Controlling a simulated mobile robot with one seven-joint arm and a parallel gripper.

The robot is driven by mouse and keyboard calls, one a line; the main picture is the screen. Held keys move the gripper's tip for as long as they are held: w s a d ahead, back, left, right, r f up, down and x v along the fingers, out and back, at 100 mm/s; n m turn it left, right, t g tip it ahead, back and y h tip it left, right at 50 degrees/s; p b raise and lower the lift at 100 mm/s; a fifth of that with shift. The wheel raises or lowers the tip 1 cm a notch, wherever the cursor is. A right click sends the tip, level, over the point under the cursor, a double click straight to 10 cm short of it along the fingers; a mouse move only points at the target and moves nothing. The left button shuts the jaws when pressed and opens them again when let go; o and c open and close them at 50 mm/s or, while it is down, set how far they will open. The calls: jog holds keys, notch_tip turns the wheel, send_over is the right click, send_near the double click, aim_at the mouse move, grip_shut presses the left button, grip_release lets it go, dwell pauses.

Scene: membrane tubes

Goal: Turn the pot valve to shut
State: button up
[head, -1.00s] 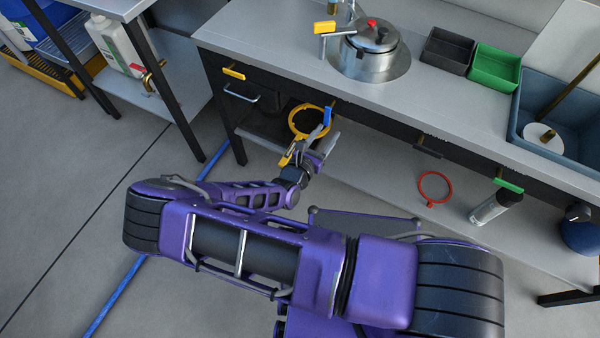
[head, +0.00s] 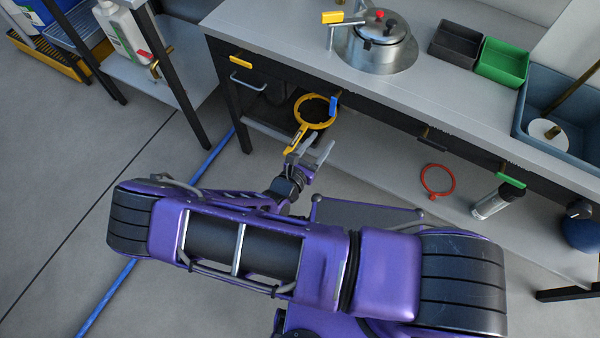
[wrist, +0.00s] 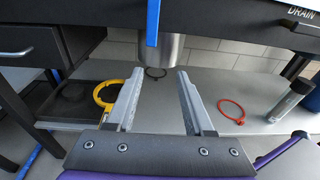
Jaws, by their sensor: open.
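A blue lever handle (head: 333,105) hangs down at the bench's front edge, below the steel pot (head: 372,52); I take it as the pot valve, but no label naming it is readable. In the wrist view the blue handle (wrist: 152,22) hangs vertically at top centre, with the pot's metal underside (wrist: 166,50) behind it. My gripper (head: 313,150) is open and empty, below and in front of the blue handle and apart from it. The wrist view shows both fingers of my gripper (wrist: 159,75) spread, pointing ahead below the handle. The valve body is hidden.
A "DRAIN" label (wrist: 300,12) shows at right. The lower shelf holds a yellow ring (head: 318,124), a red ring (head: 437,181) and a bottle (head: 492,206).

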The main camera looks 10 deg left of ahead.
jog(key=f+v, duration=0.1)
jog(key=v, duration=0.9)
jog(key=shift+s+f, duration=0.2)
jog(key=shift+s, duration=0.3)
dwell(0.4)
jog(key=v, duration=1.7)
jog(key=shift+s, duration=0.2)
jog(key=shift+a, duration=0.1)
